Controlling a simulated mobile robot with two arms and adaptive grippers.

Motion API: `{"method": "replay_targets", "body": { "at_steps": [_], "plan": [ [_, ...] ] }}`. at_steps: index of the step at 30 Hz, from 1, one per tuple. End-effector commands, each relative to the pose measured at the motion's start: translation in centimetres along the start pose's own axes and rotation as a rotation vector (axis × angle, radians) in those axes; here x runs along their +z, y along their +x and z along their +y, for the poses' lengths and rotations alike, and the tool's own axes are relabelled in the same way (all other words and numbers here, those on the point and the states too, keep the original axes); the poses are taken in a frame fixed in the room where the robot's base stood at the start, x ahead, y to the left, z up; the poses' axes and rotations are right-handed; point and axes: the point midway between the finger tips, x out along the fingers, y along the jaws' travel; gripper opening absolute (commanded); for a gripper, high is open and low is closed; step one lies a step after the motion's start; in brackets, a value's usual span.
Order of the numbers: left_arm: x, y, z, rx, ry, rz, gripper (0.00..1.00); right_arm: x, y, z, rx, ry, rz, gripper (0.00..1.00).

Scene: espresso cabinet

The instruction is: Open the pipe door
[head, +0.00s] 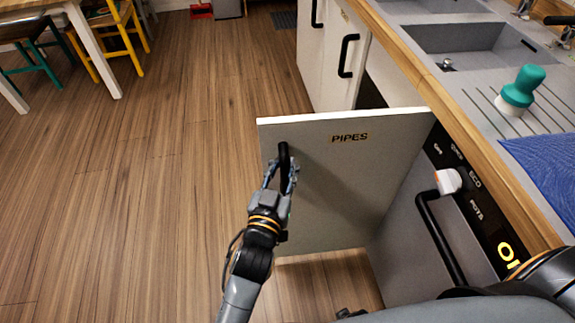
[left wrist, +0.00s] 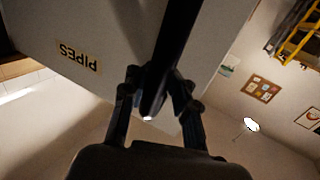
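The pipe door (head: 330,190) is a pale panel labelled PIPES and stands swung well out from the counter over the floor. Its black bar handle (head: 284,160) is near the door's free edge at the left. My left gripper (head: 282,176) has its fingers on both sides of this handle and is shut on it. In the left wrist view the dark handle (left wrist: 175,50) runs between the fingertips (left wrist: 155,88), with the door panel (left wrist: 110,35) behind it. The handle's lower part is hidden by the gripper. Parts of my right arm show at the lower right, but its gripper does not show.
Right of the door is an appliance with a black handle (head: 440,240) and a white knob (head: 448,181). The counter holds a sink (head: 470,52), a teal-topped tool (head: 521,90) and a blue mat (head: 548,165). The wooden floor (head: 150,200) at left is clear.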

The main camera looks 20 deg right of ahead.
Motion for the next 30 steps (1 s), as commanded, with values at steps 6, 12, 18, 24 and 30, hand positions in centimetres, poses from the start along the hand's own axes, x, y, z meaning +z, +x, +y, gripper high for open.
{"method": "replay_targets", "body": {
  "at_steps": [6,12,18,24,30],
  "plan": [
    [0.0,0.0,-0.1,-0.002,0.001,0.0,0.43,0.0,0.0,0.1,0.001,-0.001,0.0,0.0],
    [0.1,-0.1,0.0,0.0,-0.001,-0.001,0.43,0.1,0.0,-0.1,-0.002,0.003,-0.004,0.0],
    [0.1,-2.6,0.0,0.001,-0.002,-0.003,0.43,0.1,0.0,-0.1,-0.001,0.002,-0.003,0.0],
    [0.2,-7.0,-0.1,-0.001,-0.002,-0.005,0.43,0.1,0.0,0.0,-0.001,0.001,-0.002,0.0],
    [0.1,-10.5,-0.2,-0.003,0.0,-0.003,0.43,0.1,0.0,0.0,0.0,0.001,-0.002,0.0]
  ]
}}
